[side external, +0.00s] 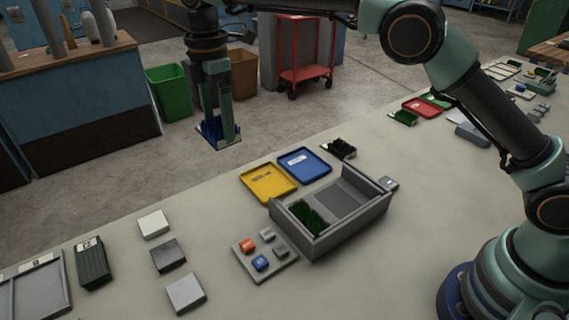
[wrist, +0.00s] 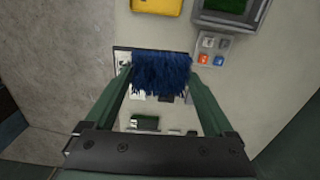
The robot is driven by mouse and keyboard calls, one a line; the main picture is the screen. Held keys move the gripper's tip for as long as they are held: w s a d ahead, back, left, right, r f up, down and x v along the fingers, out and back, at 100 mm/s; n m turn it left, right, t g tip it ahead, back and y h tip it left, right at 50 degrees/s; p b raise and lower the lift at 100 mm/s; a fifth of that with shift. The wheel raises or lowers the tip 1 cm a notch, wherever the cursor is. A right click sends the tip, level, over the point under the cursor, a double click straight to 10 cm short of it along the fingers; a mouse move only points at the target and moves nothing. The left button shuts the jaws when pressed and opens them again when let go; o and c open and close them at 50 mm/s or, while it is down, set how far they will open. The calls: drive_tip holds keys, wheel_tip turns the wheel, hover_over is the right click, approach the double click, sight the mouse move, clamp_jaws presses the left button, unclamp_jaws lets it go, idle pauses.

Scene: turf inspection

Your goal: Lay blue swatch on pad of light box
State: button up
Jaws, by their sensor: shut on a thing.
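The blue swatch (side external: 210,132) is a patch of dark blue turf, held between the fingers of my gripper (side external: 222,128) in the air. In the wrist view the blue swatch (wrist: 162,73) fills the space between the fingertips, one finger on each side. A grey open-topped box (side external: 318,238), seemingly the light box, stands on the table to the right of and below my gripper in the side view. A flat grey pad (side external: 343,196) shows in its right part. A green turf piece (side external: 307,217) lies in its left part.
A button panel (side external: 265,263) sits against the box. A yellow tray (side external: 268,182) and a blue tray (side external: 304,164) lie behind it, with a dark turf piece (side external: 339,148) beside them. Several tiles (side external: 168,256) lie to the left. Bare table surrounds these.

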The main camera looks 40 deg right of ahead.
drive_tip(key=s+d+r, duration=0.3)
drive_tip(key=s+d, duration=0.1)
drive_tip(key=d, duration=0.7)
drive_tip(key=s+d+f, duration=0.2)
drive_tip(key=s+d, duration=0.9)
drive_tip(key=s, duration=0.1)
drive_tip(key=f, duration=2)
drive_tip(key=shift+w+a+f, duration=0.1)
drive_tip(key=shift+w+a, duration=0.1)
drive_tip(key=shift+f, duration=0.2)
drive_tip(key=o, duration=1)
drive_tip(key=shift+r, duration=0.15)
